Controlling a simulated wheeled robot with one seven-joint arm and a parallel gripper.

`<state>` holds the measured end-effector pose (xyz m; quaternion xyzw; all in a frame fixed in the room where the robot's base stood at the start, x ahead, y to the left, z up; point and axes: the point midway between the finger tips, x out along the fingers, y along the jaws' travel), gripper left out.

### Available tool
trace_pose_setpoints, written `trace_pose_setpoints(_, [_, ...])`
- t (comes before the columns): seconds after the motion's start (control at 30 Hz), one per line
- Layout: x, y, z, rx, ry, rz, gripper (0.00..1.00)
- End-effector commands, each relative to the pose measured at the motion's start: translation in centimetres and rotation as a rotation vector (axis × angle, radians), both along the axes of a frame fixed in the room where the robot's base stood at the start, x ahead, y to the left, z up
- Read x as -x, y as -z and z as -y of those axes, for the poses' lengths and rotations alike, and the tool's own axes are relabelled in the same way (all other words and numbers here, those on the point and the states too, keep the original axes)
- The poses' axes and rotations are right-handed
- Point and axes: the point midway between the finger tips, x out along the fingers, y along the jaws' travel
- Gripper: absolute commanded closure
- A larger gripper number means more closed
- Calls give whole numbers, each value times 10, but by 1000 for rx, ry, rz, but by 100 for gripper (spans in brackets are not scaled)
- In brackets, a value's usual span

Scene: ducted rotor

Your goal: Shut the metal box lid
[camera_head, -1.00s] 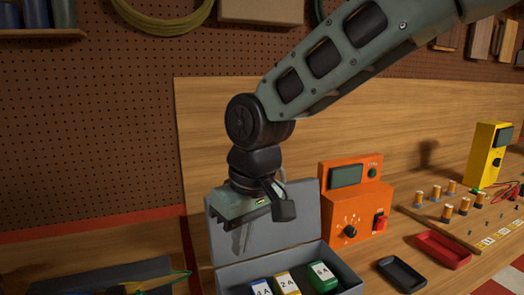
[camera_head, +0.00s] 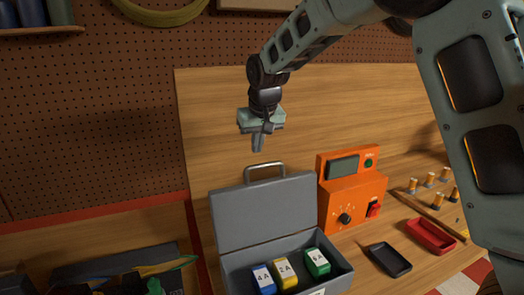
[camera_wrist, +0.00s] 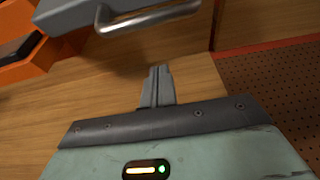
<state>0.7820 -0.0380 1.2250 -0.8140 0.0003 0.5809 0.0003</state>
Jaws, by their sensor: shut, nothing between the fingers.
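The grey metal box (camera_head: 235,266) stands on the bench with its lid (camera_head: 264,212) raised, leaning back near upright. A metal handle (camera_head: 265,168) is on the lid's top edge; it also shows in the wrist view (camera_wrist: 150,18). Inside the box are a blue block (camera_head: 263,279), a yellow block (camera_head: 285,273) and a green block (camera_head: 316,262) with white labels. My gripper (camera_head: 257,146) is shut and empty, above and apart from the lid and handle. Its closed fingers show in the wrist view (camera_wrist: 158,84).
An orange meter (camera_head: 352,190) stands right of the box. A black tray (camera_head: 389,259) and a red tray (camera_head: 430,236) lie to its right, with several small cylinders behind. Dark items and wires (camera_head: 120,275) lie left. A wooden panel rises behind.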

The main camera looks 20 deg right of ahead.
Motion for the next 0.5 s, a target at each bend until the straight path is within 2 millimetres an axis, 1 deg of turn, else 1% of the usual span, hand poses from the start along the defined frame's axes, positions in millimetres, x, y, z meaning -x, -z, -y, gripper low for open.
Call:
trace_pose_setpoints(0.1, [-7,22,0,1,1,-5,100])
trace_pose_setpoints(0.17, [3,17,0,-1,-1,0,100])
trace_pose_setpoints(0.3, [21,18,0,0,-1,-1,100])
trace_pose_setpoints(0.5, [32,20,0,0,-1,-1,100])
